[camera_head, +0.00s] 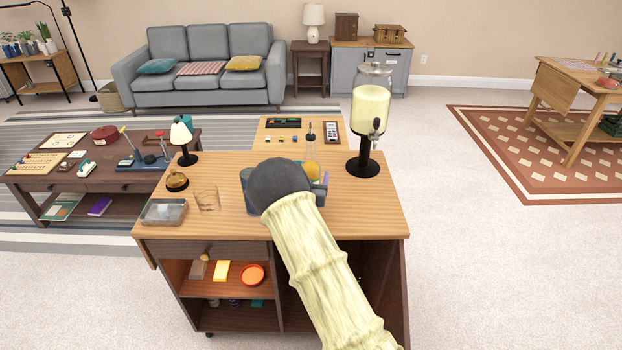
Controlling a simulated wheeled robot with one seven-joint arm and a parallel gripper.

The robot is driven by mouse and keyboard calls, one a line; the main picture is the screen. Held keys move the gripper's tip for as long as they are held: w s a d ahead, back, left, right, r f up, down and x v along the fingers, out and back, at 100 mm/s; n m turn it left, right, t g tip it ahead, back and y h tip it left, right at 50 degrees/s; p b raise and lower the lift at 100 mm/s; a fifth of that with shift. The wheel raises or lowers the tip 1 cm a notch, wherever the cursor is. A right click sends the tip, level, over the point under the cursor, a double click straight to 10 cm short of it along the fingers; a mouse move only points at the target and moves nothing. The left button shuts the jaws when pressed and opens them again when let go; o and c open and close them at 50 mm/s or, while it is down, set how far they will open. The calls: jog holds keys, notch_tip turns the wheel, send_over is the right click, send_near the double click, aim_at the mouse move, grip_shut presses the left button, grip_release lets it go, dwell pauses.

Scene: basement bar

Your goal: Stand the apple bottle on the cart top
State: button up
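My arm, in a cream sleeve with a dark rounded end, reaches over the wooden cart top (230,225) from the lower right. The fingers of my gripper are hidden behind that dark end, so its opening does not show. A slim clear bottle (311,150) with a dark spout stands upright just beyond and to the right of the dark end. Something yellow-orange shows at its lower part. I cannot tell whether this is the apple bottle, or whether my gripper touches it. A blue-grey object (320,190) by its base is mostly hidden by my arm.
A drink dispenser (370,110) stands on a black base at the cart's back right. A glass (207,199), a grey tray (164,211), a small lamp (183,140) and a round amber piece (177,181) are at the left.

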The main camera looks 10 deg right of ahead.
jog(key=shift+a+r, duration=0.1)
jog(key=shift+r, duration=0.05)
jog(key=b+v, duration=0.1)
jog(key=v, duration=1.1)
dwell(0.3)
jog(key=s+d+r+n+g+y, duration=0.1)
jog(key=s+g, duration=0.3)
jog(key=s, duration=0.5)
jog(key=s+d+r+n+g+y, duration=0.1)
jog(key=s+g+y, duration=0.2)
jog(key=s, duration=0.6)
jog(key=s+d+r+n+g+y, duration=0.1)
jog(key=s+n+g+y, duration=0.1)
jog(key=s+g, duration=0.5)
jog(key=s, duration=0.3)
jog(key=shift+d, duration=0.2)
